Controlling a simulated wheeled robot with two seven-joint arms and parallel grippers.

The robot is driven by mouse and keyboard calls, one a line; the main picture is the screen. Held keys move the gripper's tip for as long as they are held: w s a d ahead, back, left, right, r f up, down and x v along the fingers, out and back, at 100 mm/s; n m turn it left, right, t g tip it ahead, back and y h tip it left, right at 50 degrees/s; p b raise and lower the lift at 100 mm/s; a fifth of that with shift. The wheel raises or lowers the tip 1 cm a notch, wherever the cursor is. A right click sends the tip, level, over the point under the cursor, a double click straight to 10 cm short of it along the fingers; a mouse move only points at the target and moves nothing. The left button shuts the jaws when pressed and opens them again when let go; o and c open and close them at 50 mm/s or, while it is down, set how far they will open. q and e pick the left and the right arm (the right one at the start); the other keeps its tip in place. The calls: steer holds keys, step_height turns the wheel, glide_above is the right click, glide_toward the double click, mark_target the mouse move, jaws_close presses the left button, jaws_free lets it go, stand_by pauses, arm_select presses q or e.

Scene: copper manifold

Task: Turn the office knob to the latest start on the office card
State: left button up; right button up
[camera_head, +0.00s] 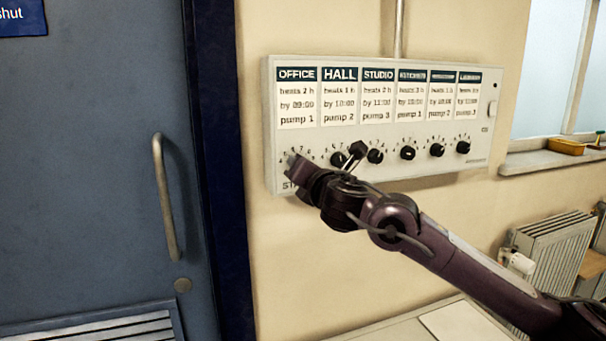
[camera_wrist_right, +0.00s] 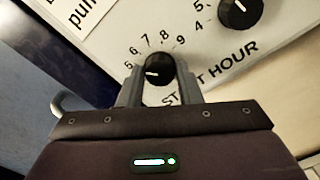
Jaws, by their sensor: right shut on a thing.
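The office card (camera_head: 296,98) is at the left end of the grey panel (camera_head: 400,66) and reads heats 2 h, by 09:00, pump 1. In the head view my right gripper (camera_head: 325,160) covers the office knob. In the right wrist view the black office knob (camera_wrist_right: 159,69) sits between the fingers of my right gripper (camera_wrist_right: 158,76), which is shut on it. Its white mark points left, near the 5 end of the scale; the exact value is unclear. Numbers 5 to 9 show around it. My left gripper is not in view.
The hall knob (camera_head: 338,159) is close to the right of my gripper; it also shows in the wrist view (camera_wrist_right: 240,12). The studio knob (camera_head: 375,156) and several others continue rightward. A blue door (camera_head: 110,190) is at left, a radiator (camera_head: 553,245) at lower right.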

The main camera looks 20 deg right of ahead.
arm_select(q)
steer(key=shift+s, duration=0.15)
arm_select(e)
steer(key=m, duration=1)
steer(key=shift+m, duration=0.4)
steer(key=o, duration=1)
steer(key=shift+c, duration=0.2)
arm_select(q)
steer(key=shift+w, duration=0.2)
